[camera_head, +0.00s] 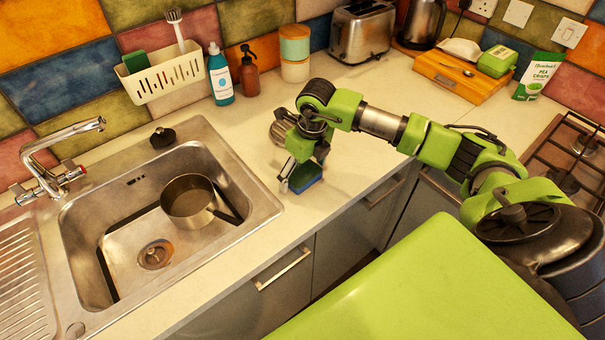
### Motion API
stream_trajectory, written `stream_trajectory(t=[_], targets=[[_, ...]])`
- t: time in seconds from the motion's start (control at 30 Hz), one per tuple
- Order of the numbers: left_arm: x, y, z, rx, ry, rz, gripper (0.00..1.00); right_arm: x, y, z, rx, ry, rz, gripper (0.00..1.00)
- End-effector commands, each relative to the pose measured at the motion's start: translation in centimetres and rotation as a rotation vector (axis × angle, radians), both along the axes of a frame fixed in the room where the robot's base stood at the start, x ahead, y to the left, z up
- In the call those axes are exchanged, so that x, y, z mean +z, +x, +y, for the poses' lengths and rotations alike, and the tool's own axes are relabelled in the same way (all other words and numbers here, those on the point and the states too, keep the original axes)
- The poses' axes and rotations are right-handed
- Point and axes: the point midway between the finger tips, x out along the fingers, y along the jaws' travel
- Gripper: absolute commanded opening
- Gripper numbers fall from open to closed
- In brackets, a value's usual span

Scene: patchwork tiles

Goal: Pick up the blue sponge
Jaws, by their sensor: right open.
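The blue sponge (307,181), with a darker top, is on the pale worktop between the sink and the front edge of the counter. My right gripper (300,172) points down at the sponge, with its fingers close around or beside it. The gripper is open, and its fingers partly cover the sponge. I cannot tell whether a finger touches it. My left gripper is not in view.
The steel sink (225,220) at left holds a pan (186,213). A wooden box (455,78) and a gas hob (570,165) are at right.

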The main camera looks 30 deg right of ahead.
Motion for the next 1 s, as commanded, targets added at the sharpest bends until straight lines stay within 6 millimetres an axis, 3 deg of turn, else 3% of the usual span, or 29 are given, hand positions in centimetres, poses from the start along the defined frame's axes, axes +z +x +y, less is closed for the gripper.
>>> stream_trajectory(t=[0.03, 0.13, 0.17, 0.67, 0.83, 1.0], targets=[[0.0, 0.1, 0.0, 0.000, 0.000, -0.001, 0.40, 0.0, 0.0, 0.0, 0.000, 0.000, 0.000, 0.78], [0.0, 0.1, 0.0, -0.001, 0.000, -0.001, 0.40, 0.0, 0.0, 0.0, 0.000, 0.000, 0.000, 0.60], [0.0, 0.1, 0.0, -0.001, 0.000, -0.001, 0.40, 0.0, 0.0, 0.0, 0.000, 0.000, 0.000, 0.58], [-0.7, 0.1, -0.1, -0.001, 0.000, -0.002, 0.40, 0.7, 0.1, 0.0, 0.001, -0.001, -0.003, 0.58], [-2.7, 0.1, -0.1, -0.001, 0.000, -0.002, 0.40, 3.1, 0.1, 0.2, 0.003, 0.000, -0.009, 0.58], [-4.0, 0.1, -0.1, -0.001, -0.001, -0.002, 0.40, 7.2, -1.3, 3.5, 0.008, 0.001, -0.011, 0.58]])
